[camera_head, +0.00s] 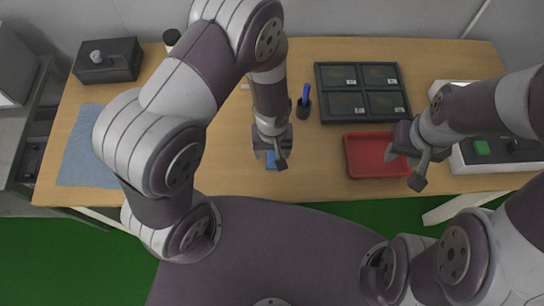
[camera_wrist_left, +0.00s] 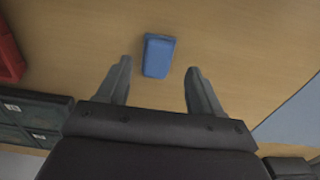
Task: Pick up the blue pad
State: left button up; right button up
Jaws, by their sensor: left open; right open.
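The blue pad (camera_head: 272,161) lies on the wooden table near its front edge, partly hidden by my left gripper in the head view. In the left wrist view the blue pad (camera_wrist_left: 158,56) is a small rounded block, lying between and slightly beyond the fingertip lines. My left gripper (camera_head: 270,162) points down above the pad; its two fingers also show in the left wrist view (camera_wrist_left: 158,75), open with nothing between them gripped. My right gripper (camera_head: 404,170) is open and empty, over the right side of the red tray.
A red tray (camera_head: 362,174) stands right of the pad. Behind it is a dark four-compartment box (camera_head: 361,90). A dark cup with a blue pen (camera_head: 303,106) stands behind the left gripper. A blue-grey cloth (camera_head: 84,150) lies left; a black box (camera_head: 107,62) sits at the back left.

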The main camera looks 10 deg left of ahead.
aim_at(273, 159)
pick_arm(q)
jog(key=f, duration=0.3)
jog(key=shift+d, duration=0.2)
jog(key=shift+w+a+f, duration=0.1)
jog(key=shift+f, duration=0.35)
jog(key=c, duration=1.2)
notch_tip(273, 159, up, 5)
jog(key=shift+f, duration=0.2)
jog(key=d+r, duration=0.2)
jog(key=d, duration=0.2)
jog(key=d+r, duration=0.2)
jog(key=d, duration=0.2)
jog(key=d+r+b, duration=0.1)
jog(key=d+r, duration=0.1)
jog(key=d, duration=0.1)
jog(key=shift+w+d+r, duration=0.3)
jog(key=shift+d, duration=0.1)
